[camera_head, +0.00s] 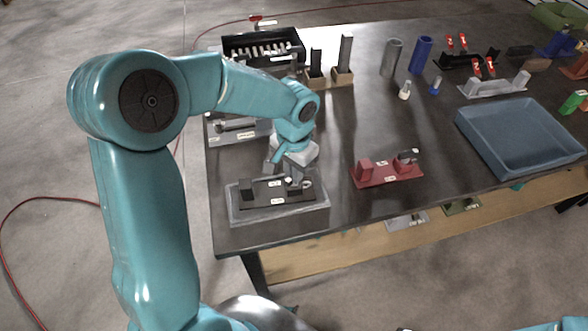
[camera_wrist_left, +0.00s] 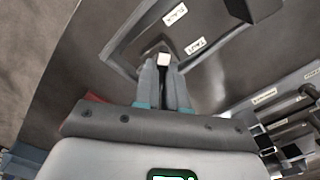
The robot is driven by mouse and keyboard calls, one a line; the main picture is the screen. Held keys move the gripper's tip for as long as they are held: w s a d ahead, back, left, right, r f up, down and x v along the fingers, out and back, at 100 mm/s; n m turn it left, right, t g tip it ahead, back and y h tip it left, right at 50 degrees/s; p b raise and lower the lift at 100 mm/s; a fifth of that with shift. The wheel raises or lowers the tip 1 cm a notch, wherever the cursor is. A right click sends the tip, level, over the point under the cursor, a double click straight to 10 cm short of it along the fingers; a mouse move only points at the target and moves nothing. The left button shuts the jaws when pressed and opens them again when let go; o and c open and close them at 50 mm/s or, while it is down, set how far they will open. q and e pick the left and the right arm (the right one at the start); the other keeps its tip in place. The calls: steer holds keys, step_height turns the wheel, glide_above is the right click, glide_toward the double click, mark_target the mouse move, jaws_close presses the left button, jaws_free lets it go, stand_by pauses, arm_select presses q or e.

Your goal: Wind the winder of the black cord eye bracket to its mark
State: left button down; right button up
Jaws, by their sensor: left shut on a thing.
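The black cord eye bracket (camera_head: 249,194) lies on a grey block at the near left of the table. In the wrist view its dark surface (camera_wrist_left: 150,35) carries two white labels. My left gripper (camera_head: 291,181) reaches down at the bracket's right end. In the wrist view the left gripper (camera_wrist_left: 163,68) is shut on a small white-tipped part, seemingly the winder (camera_wrist_left: 163,59). The fingers hide most of the winder. I cannot make out its mark or how far it is turned. My right gripper is not in view.
The grey block (camera_head: 280,221) sits near the table's front edge. A red bracket (camera_head: 387,176) stands to the right, with clear table between. A blue-grey tray (camera_head: 518,164) is at the right. Another grey bracket (camera_head: 232,133) and a black bin (camera_head: 262,41) are behind.

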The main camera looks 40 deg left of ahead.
arm_select(q)
steer(key=m, duration=0.3)
steer(key=shift+r+m, duration=0.1)
steer(key=shift+m, duration=0.3)
steer(key=shift+m+p, duration=0.4)
steer(key=shift+m, duration=1.6)
steer(key=c, duration=1.2)
jaws_free()
step_height(320, 180, up, 16)
steer(key=shift+r, duration=0.15)
